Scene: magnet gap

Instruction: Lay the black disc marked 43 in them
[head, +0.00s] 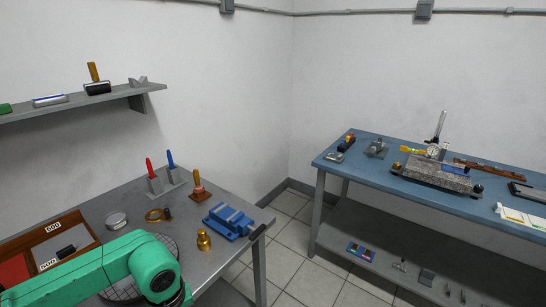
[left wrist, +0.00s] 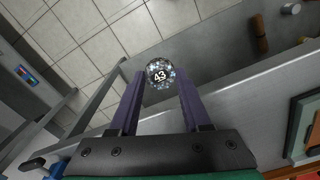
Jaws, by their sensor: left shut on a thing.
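My left gripper (left wrist: 160,84) is shut on a small round disc (left wrist: 161,72) in the left wrist view. The disc has a black patch marked 43 in white and a shiny, speckled rim. It sits between the tips of the two purple fingers. Behind it in that view are floor tiles and a grey edge far below. In the head view my green left arm reaches over the near grey table (head: 120,202), but its gripper and the disc are hidden. My right gripper is in neither view.
On the grey table are a blue vise (head: 229,221), a brass weight (head: 204,240), a stamp with a wooden handle (head: 198,187) and red and blue tools in stands. A blue bench (head: 345,172) across the aisle carries a granite block with a dial gauge (head: 432,151).

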